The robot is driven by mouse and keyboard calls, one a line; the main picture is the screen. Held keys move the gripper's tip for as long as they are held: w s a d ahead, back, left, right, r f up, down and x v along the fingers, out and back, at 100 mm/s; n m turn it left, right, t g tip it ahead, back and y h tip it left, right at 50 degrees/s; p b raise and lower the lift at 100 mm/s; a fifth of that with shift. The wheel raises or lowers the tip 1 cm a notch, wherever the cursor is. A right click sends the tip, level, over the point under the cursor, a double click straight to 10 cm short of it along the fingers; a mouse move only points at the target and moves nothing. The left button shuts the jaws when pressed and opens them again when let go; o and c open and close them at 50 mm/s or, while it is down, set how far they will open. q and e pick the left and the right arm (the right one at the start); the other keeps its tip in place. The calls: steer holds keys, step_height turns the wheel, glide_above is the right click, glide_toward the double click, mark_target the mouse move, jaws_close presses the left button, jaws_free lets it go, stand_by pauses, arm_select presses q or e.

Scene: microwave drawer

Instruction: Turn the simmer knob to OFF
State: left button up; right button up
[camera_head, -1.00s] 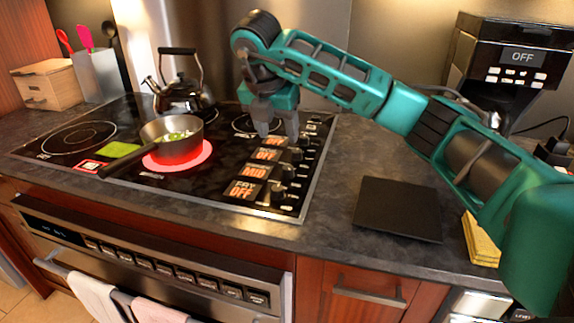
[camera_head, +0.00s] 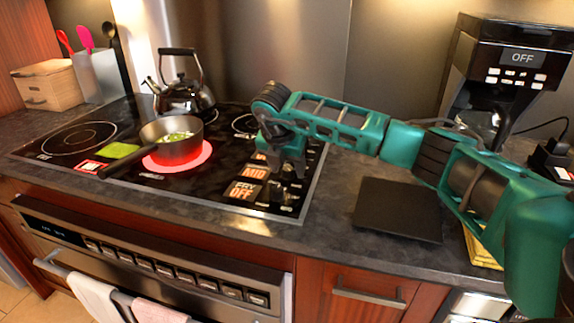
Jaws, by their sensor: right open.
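The cooktop (camera_head: 60,160) has a column of knobs along its right side, each beside a lit label. One label reads MID (camera_head: 254,172), and its dark knob (camera_head: 288,173) is partly hidden by my right gripper. The name above MID is too small to read. The nearest label reads OFF (camera_head: 243,192), with its own knob (camera_head: 277,191) in view. My right gripper (camera_head: 284,167) is open and points down over the MID knob, with its fingers at either side of it; contact is unclear. It covers most of the farther knobs and labels. My left gripper is not in view.
A pan (camera_head: 172,145) with green food sits on a glowing red burner, its handle pointing front left. A black kettle (camera_head: 180,95) stands behind it. A dark board (camera_head: 398,209) lies on the counter at right, near a coffee machine (camera_head: 510,75).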

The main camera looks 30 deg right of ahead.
steer(key=shift+c, duration=0.2)
jaws_close()
stand_by(0.3)
